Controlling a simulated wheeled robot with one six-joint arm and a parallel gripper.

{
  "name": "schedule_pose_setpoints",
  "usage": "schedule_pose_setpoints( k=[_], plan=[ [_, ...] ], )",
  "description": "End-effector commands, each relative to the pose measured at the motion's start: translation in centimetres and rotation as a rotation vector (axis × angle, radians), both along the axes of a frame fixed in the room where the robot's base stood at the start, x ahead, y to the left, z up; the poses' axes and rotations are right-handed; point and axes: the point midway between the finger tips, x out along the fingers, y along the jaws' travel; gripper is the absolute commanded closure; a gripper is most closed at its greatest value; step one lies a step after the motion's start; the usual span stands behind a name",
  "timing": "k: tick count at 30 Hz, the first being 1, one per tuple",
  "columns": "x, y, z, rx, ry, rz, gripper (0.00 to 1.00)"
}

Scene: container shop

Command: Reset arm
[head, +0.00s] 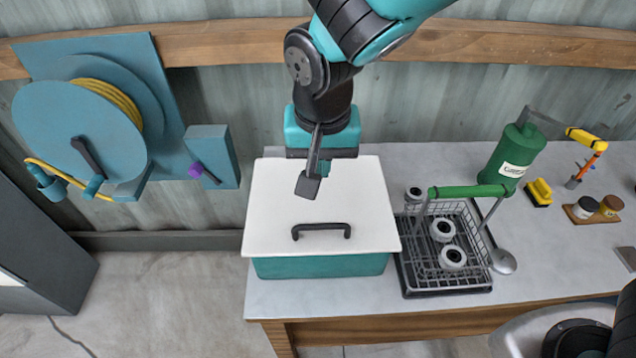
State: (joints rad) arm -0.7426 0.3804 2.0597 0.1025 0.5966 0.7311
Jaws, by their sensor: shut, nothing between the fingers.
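My gripper (309,185) hangs from my teal and black arm above the white lid of a teal box. Its fingers are together with nothing between them. The white lid (365,215) has a black handle (321,231) near its front edge, and the gripper is behind that handle. The teal box (320,267) stands on the left end of the bench. Whether the fingertips touch the lid cannot be told from this view.
A wire basket (408,265) with a green handle (469,191) holds white round parts right of the box. A green canister (513,153) and yellow tools stand behind. A blue hose reel (70,125) hangs on the left wall. Floor left of the bench (170,300) is clear.

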Motion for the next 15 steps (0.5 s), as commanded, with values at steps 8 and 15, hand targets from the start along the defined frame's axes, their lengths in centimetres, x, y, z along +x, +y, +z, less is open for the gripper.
schedule_pose_setpoints(
  k=[8, 15],
  plan=[
    [-0.3, -0.2, 1.0, 0.004, 0.003, 0.008, 1.0],
    [-4.2, -6.1, 3.6, 0.115, 0.052, 0.23, 1.0]
  ],
)
